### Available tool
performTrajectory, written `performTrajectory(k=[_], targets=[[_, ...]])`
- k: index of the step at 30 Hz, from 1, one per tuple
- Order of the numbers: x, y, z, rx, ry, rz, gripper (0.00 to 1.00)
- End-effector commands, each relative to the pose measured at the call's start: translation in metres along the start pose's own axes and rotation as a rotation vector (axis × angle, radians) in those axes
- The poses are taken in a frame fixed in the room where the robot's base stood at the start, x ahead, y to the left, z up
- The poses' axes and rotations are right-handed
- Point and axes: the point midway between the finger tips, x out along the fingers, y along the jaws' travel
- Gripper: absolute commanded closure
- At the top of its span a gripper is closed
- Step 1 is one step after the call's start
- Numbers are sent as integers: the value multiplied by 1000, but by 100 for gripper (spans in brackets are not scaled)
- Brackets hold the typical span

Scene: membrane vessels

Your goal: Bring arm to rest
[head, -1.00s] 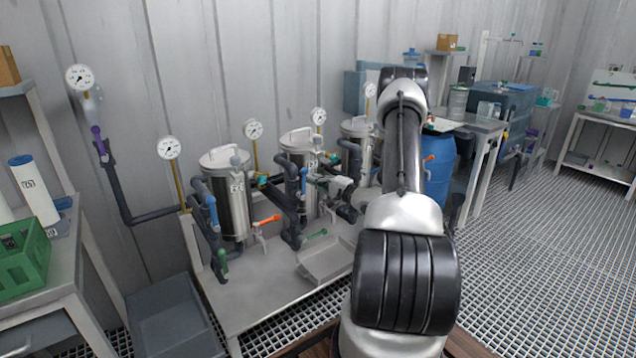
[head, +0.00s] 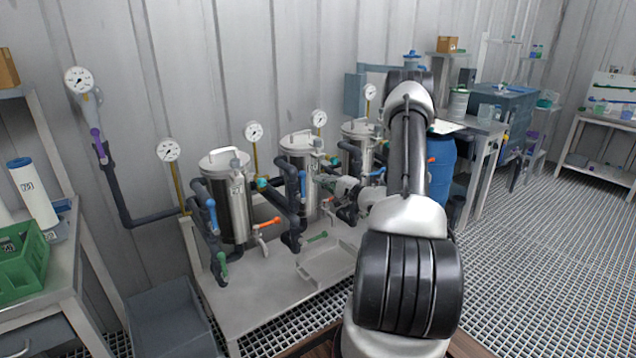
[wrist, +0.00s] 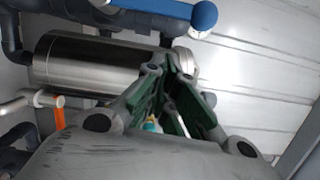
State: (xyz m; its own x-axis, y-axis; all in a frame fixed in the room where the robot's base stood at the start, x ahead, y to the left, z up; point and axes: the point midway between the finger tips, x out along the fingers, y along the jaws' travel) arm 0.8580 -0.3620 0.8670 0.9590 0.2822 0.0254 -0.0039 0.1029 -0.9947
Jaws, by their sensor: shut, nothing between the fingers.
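My arm (head: 407,160) rises in the right half of the head view and reaches away toward the vessel skid. My gripper (wrist: 168,62) shows in the wrist view with its green-padded fingers drawn together at the tips, nothing between them. In the head view I cannot clearly make out the gripper among the pipework. A steel vessel (wrist: 95,62) lies across the wrist picture behind the fingers, with a blue handle (wrist: 204,15) above and an orange handle (wrist: 60,112) at left. Whether the fingers touch anything there I cannot tell.
Three steel vessels (head: 232,205) with gauges, dark pipes and coloured valve handles stand on a pale skid (head: 255,305). A grey bin (head: 170,315) and a bench with a green crate (head: 22,258) are at left. A blue drum (head: 441,165) stands behind my arm. Grating floor at right is open.

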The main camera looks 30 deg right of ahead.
Motion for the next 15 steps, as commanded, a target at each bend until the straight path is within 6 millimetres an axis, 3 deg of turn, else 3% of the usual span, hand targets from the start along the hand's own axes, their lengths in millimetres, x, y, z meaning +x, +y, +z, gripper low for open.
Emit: performTrajectory(k=[1, 9, 15], targets=[[-3, -1, -9, -2, -1, 0, 100], [-70, -3, -7, 1, 1, 1, 100], [-96, -3, -7, 0, 0, 1, 100]])
